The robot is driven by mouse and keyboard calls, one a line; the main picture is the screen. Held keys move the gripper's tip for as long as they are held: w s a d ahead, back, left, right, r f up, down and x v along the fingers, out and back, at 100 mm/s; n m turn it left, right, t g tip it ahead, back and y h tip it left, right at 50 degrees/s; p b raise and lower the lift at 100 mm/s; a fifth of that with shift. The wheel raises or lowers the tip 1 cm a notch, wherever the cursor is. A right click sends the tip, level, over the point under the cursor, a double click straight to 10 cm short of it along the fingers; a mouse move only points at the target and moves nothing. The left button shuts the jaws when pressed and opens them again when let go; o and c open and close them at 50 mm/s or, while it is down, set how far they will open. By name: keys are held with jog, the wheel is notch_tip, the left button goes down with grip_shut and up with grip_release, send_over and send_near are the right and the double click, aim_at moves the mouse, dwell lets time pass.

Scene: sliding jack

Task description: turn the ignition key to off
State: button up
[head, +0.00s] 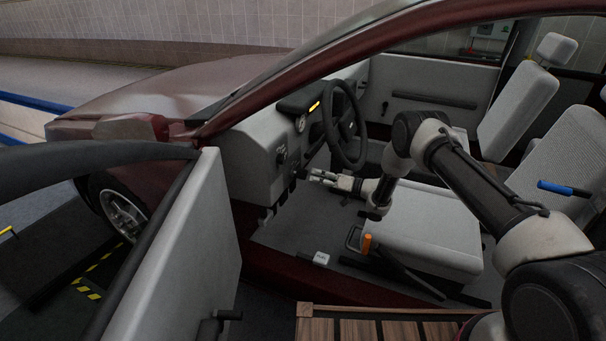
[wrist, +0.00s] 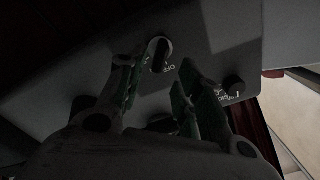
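The ignition key (wrist: 159,54) shows in the wrist view as a dark upright piece in a pale rounded surround on the grey dash panel, with small white lettering below it, partly legible as "OFF". My gripper (wrist: 158,82) is open, with its fingers spread to the left and right below the key. The key is not gripped, and I cannot tell how far off it is. In the head view my gripper (head: 315,174) reaches in under the steering wheel (head: 345,125), close to the lower dash. The key is too small to make out there.
A dark round knob (wrist: 233,87) with white lettering sits right of the fingers. The open car door (head: 190,235) stands at the left. The driver's seat (head: 425,230) lies below my arm, with an orange-tipped lever (head: 367,243) beside it. The footwell is mostly clear.

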aim_at(303, 173)
jog(key=x, duration=0.6)
jog(key=shift+w+a, duration=0.15)
jog(key=shift+a, duration=0.05)
jog(key=shift+c, duration=0.4)
grip_shut()
